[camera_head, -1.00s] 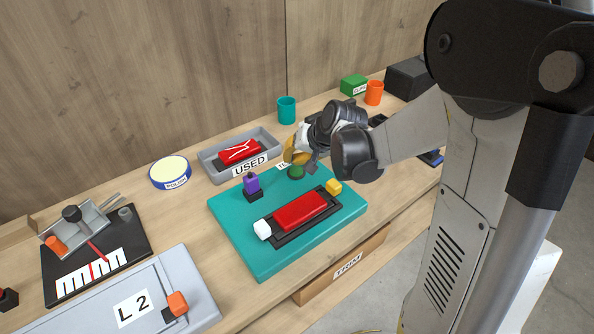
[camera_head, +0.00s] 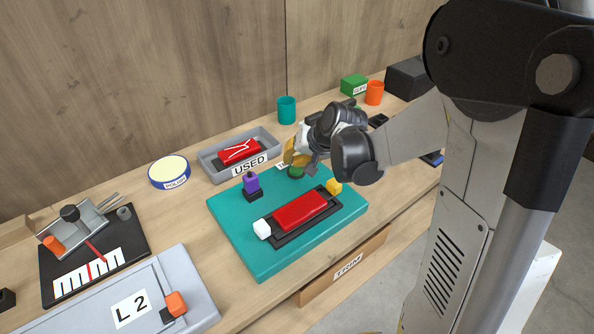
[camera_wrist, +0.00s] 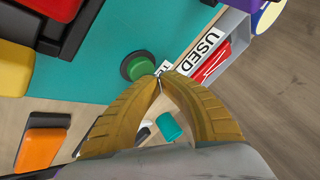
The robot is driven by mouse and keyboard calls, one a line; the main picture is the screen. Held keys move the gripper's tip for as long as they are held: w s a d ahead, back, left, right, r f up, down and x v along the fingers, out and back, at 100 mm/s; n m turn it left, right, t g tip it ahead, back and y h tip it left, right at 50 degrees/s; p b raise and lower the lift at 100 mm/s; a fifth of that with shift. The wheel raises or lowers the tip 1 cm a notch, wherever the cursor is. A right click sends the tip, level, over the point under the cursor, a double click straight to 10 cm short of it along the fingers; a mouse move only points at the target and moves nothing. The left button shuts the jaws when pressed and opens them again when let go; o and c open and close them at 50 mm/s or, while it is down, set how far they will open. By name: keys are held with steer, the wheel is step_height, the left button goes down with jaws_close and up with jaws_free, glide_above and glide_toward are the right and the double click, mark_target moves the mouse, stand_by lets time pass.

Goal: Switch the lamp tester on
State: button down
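A teal board (camera_head: 237,236) lies on the bench. On it are a green round button (camera_head: 296,171), a purple knob or switch (camera_head: 252,184), and a red block in a black holder (camera_head: 301,211) with a white end and a yellow piece (camera_head: 334,187). The green button is also in the wrist view (camera_wrist: 139,68). A label beside it is partly hidden and reads only in part. My gripper (camera_wrist: 159,80) has yellow fingers whose tips meet, with nothing seen between them. In the head view my gripper (camera_head: 293,158) is just above the button; contact cannot be told.
A grey tray marked USED (camera_head: 212,166) with a red piece stands behind the board. A blue round tin (camera_head: 170,172), teal cup (camera_head: 287,110), orange cup (camera_head: 374,93) and green box (camera_head: 353,85) stand around. A grey L2 plate (camera_head: 190,282) is front left.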

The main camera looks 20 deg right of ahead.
mark_target(293, 167)
steer(key=shift+f+b, duration=0.5)
steer(key=shift+f, duration=0.05)
stand_by(0.4)
steer(key=shift+r, duration=0.15)
steer(key=shift+r+p, duration=0.8)
steer(key=shift+r, duration=0.05)
steer(key=shift+r, duration=0.1)
step_height(293, 167, up, 6)
steer(key=p, duration=0.5)
